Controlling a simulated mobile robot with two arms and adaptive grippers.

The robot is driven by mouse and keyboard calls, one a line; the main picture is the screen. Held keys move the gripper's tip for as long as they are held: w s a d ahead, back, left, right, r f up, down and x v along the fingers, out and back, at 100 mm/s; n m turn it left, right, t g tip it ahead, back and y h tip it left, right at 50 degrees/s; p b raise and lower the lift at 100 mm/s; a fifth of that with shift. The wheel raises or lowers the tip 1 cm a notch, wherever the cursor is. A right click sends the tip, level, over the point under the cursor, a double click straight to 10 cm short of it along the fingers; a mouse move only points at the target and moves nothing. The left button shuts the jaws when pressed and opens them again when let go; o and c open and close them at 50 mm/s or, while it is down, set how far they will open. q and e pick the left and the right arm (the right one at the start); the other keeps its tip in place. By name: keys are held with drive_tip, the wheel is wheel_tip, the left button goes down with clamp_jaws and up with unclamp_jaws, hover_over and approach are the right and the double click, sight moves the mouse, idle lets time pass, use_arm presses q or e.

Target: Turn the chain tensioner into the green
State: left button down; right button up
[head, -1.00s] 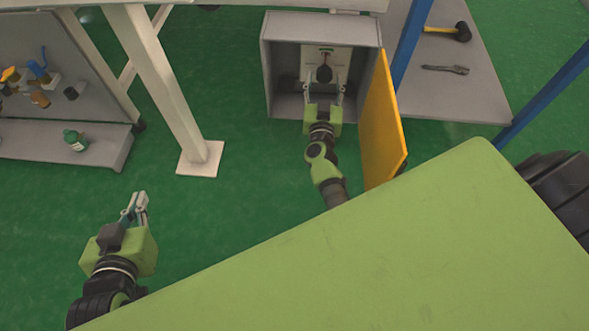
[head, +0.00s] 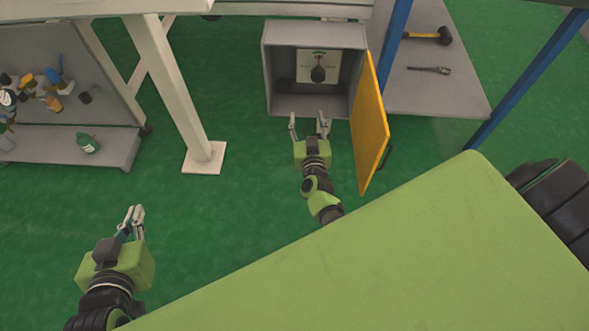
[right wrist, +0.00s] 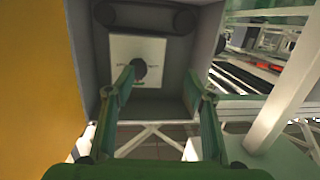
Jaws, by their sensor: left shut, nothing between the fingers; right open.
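The chain tensioner is a dark round knob (head: 318,74) on a white plate (head: 330,58) inside an open grey box (head: 270,80). A green arc marks the top of the plate, and a thin pointer above the knob points up toward it. The knob also shows in the right wrist view (right wrist: 139,68), between and beyond the fingers. My right gripper (head: 309,124) is open and empty in front of the box, apart from the knob. My left gripper (head: 132,214) is shut and empty over the green floor, far from the box.
The orange door (head: 369,125) stands open at the box's right side. A mallet (head: 430,36) and a wrench (head: 430,70) lie on a grey surface at right. A white post (head: 170,90) stands left of the box. A shelf (head: 40,145) with bottles is at far left.

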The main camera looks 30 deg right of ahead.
drive_tip(key=s+a+f+n+g+y+p, duration=0.3)
drive_tip(key=s+a+f+y+p, duration=0.2)
drive_tip(key=s+a+f+p, duration=0.2)
drive_tip(key=shift+s+a+f+n, duration=0.3)
drive_tip(key=shift+s+a+f, duration=0.85)
drive_tip(key=shift+s+f, duration=0.15)
